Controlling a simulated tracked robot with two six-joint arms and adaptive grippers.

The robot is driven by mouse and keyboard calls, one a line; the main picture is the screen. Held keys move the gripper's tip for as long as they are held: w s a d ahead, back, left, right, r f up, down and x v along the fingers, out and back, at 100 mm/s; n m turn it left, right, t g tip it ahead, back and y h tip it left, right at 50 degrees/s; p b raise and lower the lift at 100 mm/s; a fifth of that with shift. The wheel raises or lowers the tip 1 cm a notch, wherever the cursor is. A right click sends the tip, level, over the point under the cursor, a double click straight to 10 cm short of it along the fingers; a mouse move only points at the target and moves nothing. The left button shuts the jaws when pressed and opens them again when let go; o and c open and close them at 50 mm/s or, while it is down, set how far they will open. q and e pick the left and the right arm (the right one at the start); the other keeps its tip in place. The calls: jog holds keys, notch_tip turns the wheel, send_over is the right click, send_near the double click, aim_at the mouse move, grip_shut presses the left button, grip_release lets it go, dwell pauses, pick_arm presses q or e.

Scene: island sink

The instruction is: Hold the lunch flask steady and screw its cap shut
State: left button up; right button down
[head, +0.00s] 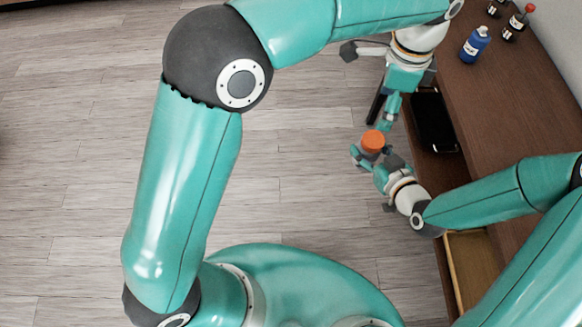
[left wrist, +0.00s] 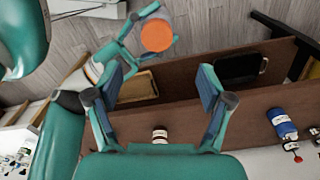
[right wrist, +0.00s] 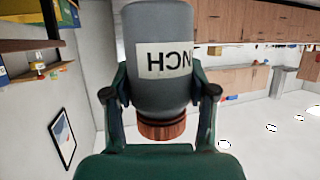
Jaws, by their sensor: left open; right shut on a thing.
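The lunch flask (right wrist: 150,95) is a grey cylinder with a white label that reads upside down in the right wrist view. Its orange ridged cap (right wrist: 162,130) sits at the flask's mouth, with a dark line between them. In the head view the cap (head: 373,141) faces up. My right gripper (head: 369,158) is shut on the flask's body, holding it off the counter. My left gripper (head: 387,122) is open and empty, close above and beyond the cap. In the left wrist view the cap (left wrist: 157,36) lies beyond the open fingers (left wrist: 160,85), towards the top.
A brown wooden counter (head: 510,110) runs along the right, with a black tray (head: 434,121) on a lower ledge. A blue bottle (head: 475,44) and small dark red-topped bottles (head: 517,23) stand at its back. An open-topped wooden compartment (head: 470,265) is lower right. Floor is clear at left.

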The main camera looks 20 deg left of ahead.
pick_arm(q)
jog(key=s+a+f+n+g+h, duration=0.1)
jog(key=s+a+f+n, duration=0.15)
jog(key=f, duration=0.55)
jog(key=s+a+f+n+h, duration=0.1)
jog(key=a+f+n, duration=0.25)
jog(key=f, duration=0.55)
jog(key=s+a+f+n+g+h, duration=0.15)
jog(key=a+f, duration=0.25)
jog(key=f, duration=0.4)
pick_arm(e)
jog(key=shift+w, duration=0.1)
pick_arm(q)
jog(key=s+a+f+n+t, duration=0.1)
jog(key=s+a+f+n, duration=0.2)
jog(key=s+f+n, duration=0.1)
jog(key=s+a+f+n+t, duration=0.2)
jog(key=s+a+f+n, duration=0.1)
jog(key=s+f+n, duration=0.2)
jog(key=s+n, duration=0.2)
jog(key=s, duration=0.2)
jog(key=shift+s, duration=0.2)
